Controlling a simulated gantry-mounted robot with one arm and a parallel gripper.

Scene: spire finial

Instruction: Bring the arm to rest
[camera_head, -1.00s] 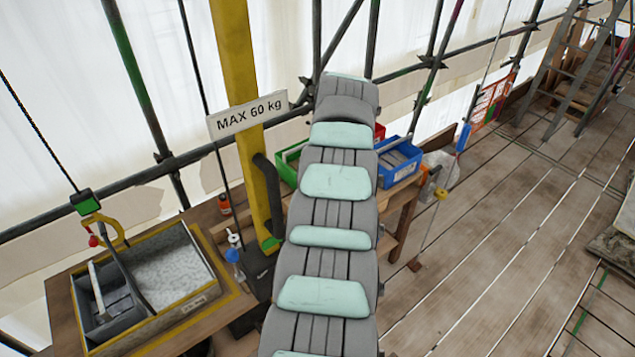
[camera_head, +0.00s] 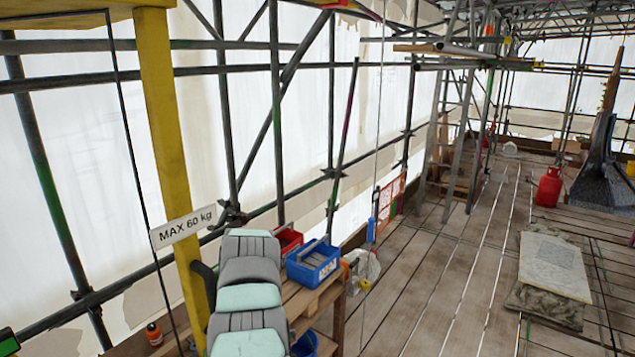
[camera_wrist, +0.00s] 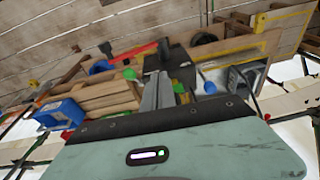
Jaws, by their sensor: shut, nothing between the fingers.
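My arm (camera_head: 248,300), with grey and pale green segments, rises from the bottom edge of the head view and ends beside the yellow post. My gripper is not visible in that view. In the wrist view, the pale green wrist housing fills the bottom. My gripper (camera_wrist: 158,92) points away from it as narrow grey fingers, shut and empty. Below the fingers' line of sight lies the wooden bench (camera_wrist: 115,88) with tools. I cannot tell how far the fingertips are from the bench.
A yellow post (camera_head: 165,120) with a MAX 60 kg sign (camera_head: 183,227) stands left of the arm. Red (camera_head: 287,240) and blue (camera_head: 313,261) bins sit just right of it. Scaffold tubes run behind. The plank deck (camera_head: 420,270) is open to the right, with a slab (camera_head: 552,266) and red cylinder (camera_head: 549,187).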

